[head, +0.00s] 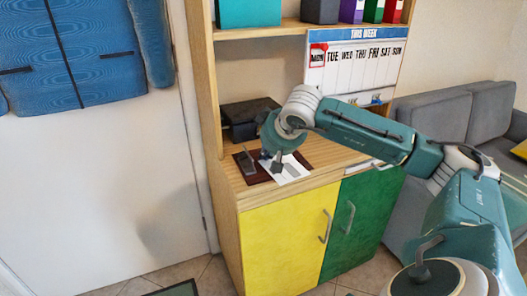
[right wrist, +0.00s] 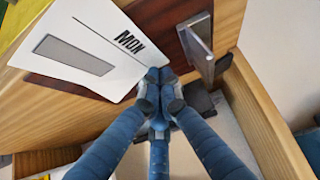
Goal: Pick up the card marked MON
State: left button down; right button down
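The white card marked MON (right wrist: 85,48) shows large in the right wrist view, with black letters and a grey strip. In the head view the card (head: 291,170) is at the front of the wooden counter, over a dark brown mat. My right gripper (right wrist: 158,75) has its fingertips drawn together at the card's edge, beside the letters, and appears shut on it. In the head view the right gripper (head: 272,160) hides part of the card. Whether the card is clear of the mat is hard to tell. My left gripper is not in view.
A grey metal holder (head: 245,160) stands on the brown mat (head: 256,177), close to the gripper. A black box (head: 247,115) is behind. A THIS WEEK board (head: 352,75) with a red-framed MON spot hangs above the counter's right side. Yellow (head: 285,240) and green (head: 355,225) doors are below.

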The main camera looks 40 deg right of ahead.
jog(key=shift+w+f, duration=0.15)
jog(key=shift+w, duration=0.1)
